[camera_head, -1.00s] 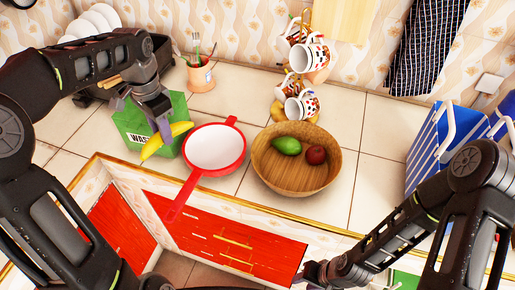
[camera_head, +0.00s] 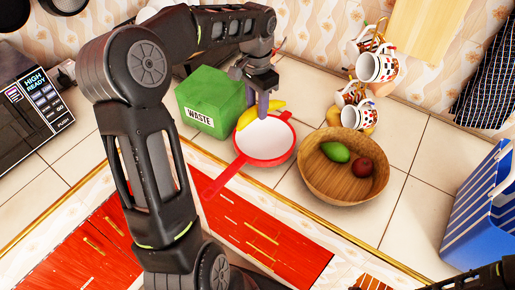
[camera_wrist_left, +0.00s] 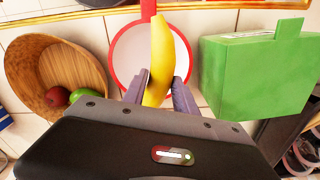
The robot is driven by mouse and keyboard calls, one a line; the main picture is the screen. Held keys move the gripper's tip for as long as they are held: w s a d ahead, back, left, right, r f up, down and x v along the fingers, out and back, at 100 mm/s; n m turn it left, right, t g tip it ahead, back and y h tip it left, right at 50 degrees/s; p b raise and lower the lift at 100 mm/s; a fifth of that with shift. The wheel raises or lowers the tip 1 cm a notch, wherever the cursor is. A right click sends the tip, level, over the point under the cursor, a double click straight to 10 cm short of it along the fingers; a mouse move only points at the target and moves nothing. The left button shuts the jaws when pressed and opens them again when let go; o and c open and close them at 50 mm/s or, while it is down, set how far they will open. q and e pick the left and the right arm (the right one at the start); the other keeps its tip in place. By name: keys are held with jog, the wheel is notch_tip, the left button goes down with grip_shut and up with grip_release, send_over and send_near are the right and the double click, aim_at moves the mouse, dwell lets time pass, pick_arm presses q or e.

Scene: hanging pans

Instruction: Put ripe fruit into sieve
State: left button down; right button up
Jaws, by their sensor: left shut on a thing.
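A yellow banana (camera_head: 261,114) is held in my left gripper (camera_head: 264,103), which is shut on it. In the left wrist view the banana (camera_wrist_left: 166,55) stands between the two fingers (camera_wrist_left: 160,92), in front of the sieve's white inside. The sieve (camera_head: 266,141) is white with a red rim and a red handle, and it sits on the counter. In the head view the banana is at the sieve's far left edge; I cannot tell its height above it. A green fruit (camera_head: 335,152) and a dark red fruit (camera_head: 361,166) lie in a wooden bowl (camera_head: 343,185).
A green box marked WASTE (camera_head: 208,104) stands left of the sieve. A rack with patterned mugs (camera_head: 377,66) stands behind the bowl. A blue striped container (camera_head: 481,217) is at the right, a microwave (camera_head: 31,118) at the left. Tiles right of the bowl are clear.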

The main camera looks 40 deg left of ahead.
pick_arm(q)
notch_tip(320, 180, down, 5)
jog(key=b, duration=0.3)
jog(key=shift+f, duration=0.1)
jog(key=c, duration=0.9)
grip_release()
notch_tip(320, 180, up, 8)
jog(key=shift+f+b, duration=0.1)
jog(key=shift+b, duration=0.45)
